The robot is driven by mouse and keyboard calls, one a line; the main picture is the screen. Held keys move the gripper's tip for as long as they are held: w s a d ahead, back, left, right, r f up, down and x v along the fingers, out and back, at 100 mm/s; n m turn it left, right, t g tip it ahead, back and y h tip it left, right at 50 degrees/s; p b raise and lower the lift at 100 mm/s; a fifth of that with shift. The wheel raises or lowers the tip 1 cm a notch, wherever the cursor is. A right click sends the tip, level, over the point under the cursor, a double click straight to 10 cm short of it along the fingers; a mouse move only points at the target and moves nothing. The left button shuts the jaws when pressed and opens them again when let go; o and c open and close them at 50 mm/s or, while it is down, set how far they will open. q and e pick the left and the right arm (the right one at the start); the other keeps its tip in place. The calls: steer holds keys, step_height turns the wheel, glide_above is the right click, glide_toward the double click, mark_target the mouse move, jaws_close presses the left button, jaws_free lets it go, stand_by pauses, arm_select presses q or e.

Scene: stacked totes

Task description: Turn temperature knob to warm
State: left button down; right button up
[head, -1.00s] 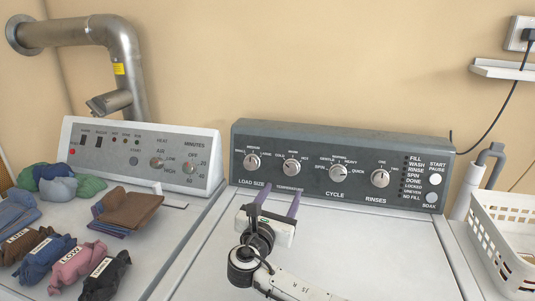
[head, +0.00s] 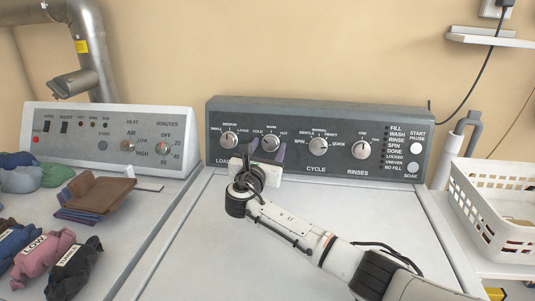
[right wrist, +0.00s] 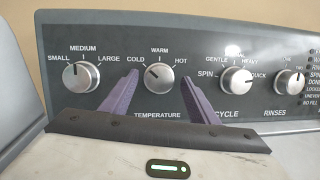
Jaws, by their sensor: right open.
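The temperature knob (head: 271,143) is a round silver dial on the washer's dark control panel, with COLD, WARM and HOT printed around it. In the right wrist view the temperature knob (right wrist: 159,77) has its pointer mark toward the upper left, on the COLD side of WARM. My right gripper (head: 268,150) is open, its purple fingers reaching toward the panel on either side of this knob. The right wrist view also shows the fingers left and right of the knob, with gaps; contact is not visible. My left gripper is not in view.
The load size knob (right wrist: 81,76) is close on the left and the cycle knob (right wrist: 236,82) on the right. A white basket (head: 505,215) stands at the right. Folded cloth (head: 95,195) and labelled bundles lie at the left.

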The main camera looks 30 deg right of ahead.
steer(key=c, duration=1)
steer(key=shift+c, duration=0.2)
steer(key=shift+m, duration=0.4)
steer(key=m, duration=0.2)
steer(key=m+g+b, duration=0.1)
steer(key=m, duration=0.1)
steer(key=shift+a+g+h, duration=0.1)
steer(key=shift+g+h, duration=0.2)
steer(key=shift+h, duration=0.1)
steer(key=m+g+b, duration=0.1)
steer(key=m, duration=0.3)
steer(key=shift+w+m, duration=0.1)
steer(key=shift+m, duration=0.2)
steer(key=shift+r+m, duration=0.1)
steer(key=shift+m, duration=0.8)
steer(key=shift+g+b, duration=0.3)
steer(key=shift+g, duration=0.1)
